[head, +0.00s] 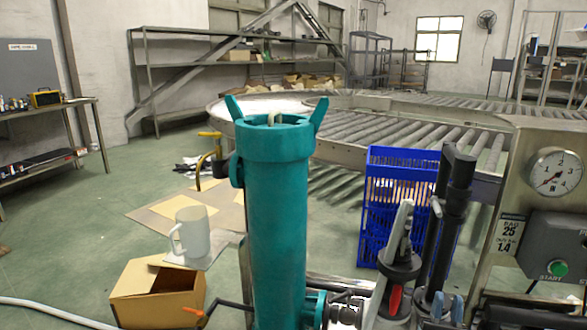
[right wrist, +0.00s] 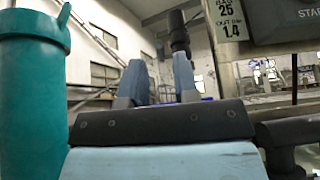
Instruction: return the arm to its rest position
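My right gripper (head: 447,306) shows low in the head view, right of the teal housing. Its two pale blue-grey fingers point up and stand apart with nothing between them. They also show in the right wrist view (right wrist: 160,75), with an open gap. The right arm behind it is mostly out of the head view. My left gripper is not in view.
A tall teal cylinder (head: 276,220) stands close in front, its top open. A grey clamp (head: 398,245) and dark upright post (head: 453,200) stand near my right gripper. A gauge panel (head: 545,220) is at right. A blue crate (head: 385,205), white mug (head: 192,232) and cardboard box (head: 155,295) stand beyond.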

